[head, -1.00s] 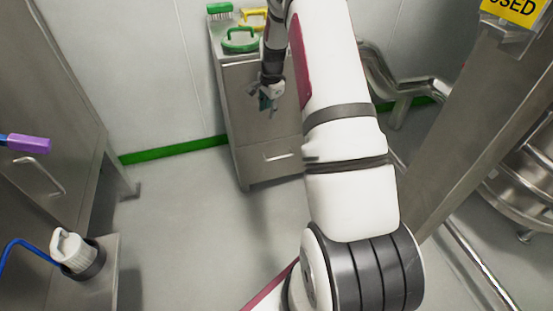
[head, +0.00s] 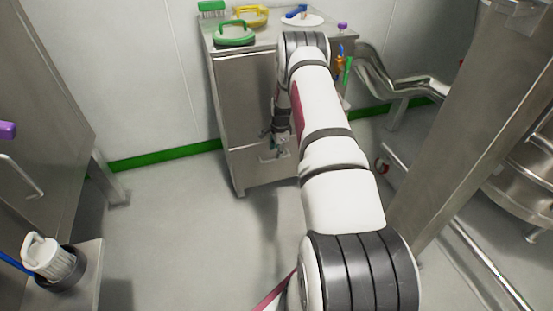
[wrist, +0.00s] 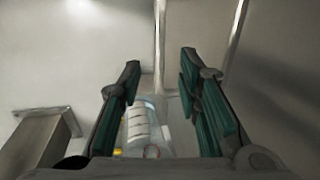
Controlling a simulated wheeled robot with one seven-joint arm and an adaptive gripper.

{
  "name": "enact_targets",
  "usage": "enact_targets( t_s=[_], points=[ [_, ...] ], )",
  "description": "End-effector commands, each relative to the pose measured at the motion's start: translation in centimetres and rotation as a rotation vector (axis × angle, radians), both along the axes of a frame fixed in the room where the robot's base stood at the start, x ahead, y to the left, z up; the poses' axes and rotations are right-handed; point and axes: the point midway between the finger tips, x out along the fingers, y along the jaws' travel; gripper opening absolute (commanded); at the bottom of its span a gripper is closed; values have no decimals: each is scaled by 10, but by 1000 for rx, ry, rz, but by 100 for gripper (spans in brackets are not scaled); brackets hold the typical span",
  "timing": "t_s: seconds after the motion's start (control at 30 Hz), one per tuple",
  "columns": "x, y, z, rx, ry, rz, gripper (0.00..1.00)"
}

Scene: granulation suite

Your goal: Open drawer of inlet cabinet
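The steel cabinet (head: 245,95) stands against the back wall in the head view. A drawer handle (head: 268,158) shows low on its front, partly behind my gripper. The drawer front looks flush, though my arm hides its right part. My gripper (head: 279,150) is low in front of the cabinet, at the handle in the picture. I cannot tell whether it touches the handle. In the wrist view my gripper's (wrist: 160,85) two dark green fingers stand apart. A thin bright metal strip (wrist: 160,45) runs between and beyond them; I cannot tell what it is.
A green brush (head: 212,7), a green handle tool (head: 235,34) and a yellow one (head: 250,15) lie on the cabinet top. A steel column (head: 465,110) and pipes (head: 400,80) stand right. The floor (head: 185,225) left of my arm is clear.

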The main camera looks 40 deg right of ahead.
Motion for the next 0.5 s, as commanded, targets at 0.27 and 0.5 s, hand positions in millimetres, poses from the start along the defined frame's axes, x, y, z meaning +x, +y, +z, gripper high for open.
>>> enact_targets(
  t_s=[0.27, 0.5],
  points=[
    [6, -3, -38, 0, -1, 0, 31],
    [8, -4, -44, 0, -1, -1, 31]
  ],
)
